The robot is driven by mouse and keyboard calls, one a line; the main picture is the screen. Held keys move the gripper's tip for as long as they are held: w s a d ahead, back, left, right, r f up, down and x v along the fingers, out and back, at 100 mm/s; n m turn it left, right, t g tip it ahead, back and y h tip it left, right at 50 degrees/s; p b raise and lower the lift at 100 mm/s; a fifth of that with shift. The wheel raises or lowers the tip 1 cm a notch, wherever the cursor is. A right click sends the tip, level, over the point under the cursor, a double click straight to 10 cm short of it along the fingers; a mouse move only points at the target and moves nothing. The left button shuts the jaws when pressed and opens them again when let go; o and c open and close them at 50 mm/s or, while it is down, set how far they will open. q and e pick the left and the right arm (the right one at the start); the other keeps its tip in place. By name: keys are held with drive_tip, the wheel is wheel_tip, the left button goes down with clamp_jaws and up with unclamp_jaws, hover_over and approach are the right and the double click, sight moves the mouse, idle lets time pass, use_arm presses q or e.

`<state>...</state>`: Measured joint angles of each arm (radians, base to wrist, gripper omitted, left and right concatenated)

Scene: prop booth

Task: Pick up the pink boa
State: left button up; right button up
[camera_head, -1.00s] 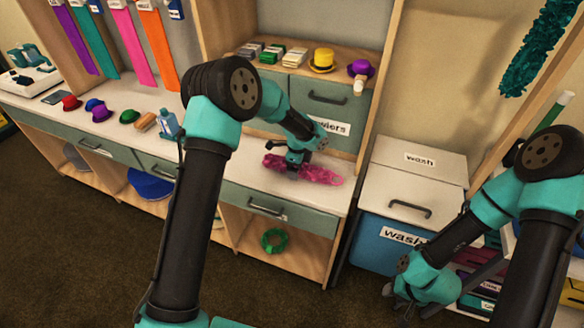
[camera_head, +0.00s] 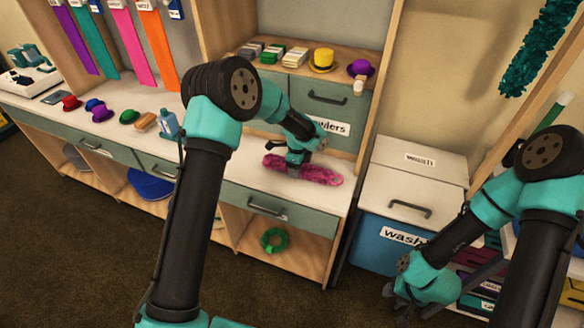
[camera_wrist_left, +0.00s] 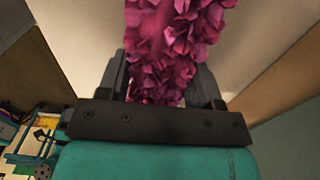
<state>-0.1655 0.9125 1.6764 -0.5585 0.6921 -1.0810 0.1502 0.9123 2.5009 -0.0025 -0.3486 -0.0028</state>
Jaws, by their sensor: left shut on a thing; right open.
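The pink boa (camera_head: 318,175) lies along the white counter in front of the drawers in the head view. My left gripper (camera_head: 296,167) is over its middle and shut on it. In the left wrist view the boa (camera_wrist_left: 172,45) runs between the two fingers of my left gripper (camera_wrist_left: 168,85), its ruffled petals filling the gap. I cannot tell whether the boa is clear of the counter. My right gripper (camera_head: 402,295) is at the lower right, in front of the wash bin, open and away from the boa.
A shelf above the counter holds a yellow hat (camera_head: 322,60) and a purple hat (camera_head: 361,69). A blue bottle (camera_head: 168,124) and several small hats stand on the counter to the left. The blue wash bin (camera_head: 370,243) is right of the counter. A teal boa (camera_head: 535,50) hangs upper right.

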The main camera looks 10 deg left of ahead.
use_arm(q)
drive_tip(key=shift+c, duration=0.6)
drive_tip(key=shift+r, duration=0.5)
wheel_tip(320, 180, up, 3)
drive_tip(key=shift+f, duration=0.1)
drive_tip(key=s+d, duration=0.2)
drive_tip(key=s, duration=0.5)
drive_tip(key=s+d+r, duration=0.1)
drive_tip(key=s, duration=0.7)
drive_tip(key=shift+s+d, duration=0.3)
drive_tip(key=shift+d, duration=0.05)
drive_tip(key=shift+w+a+r, duration=0.1)
drive_tip(key=shift+r, duration=0.05)
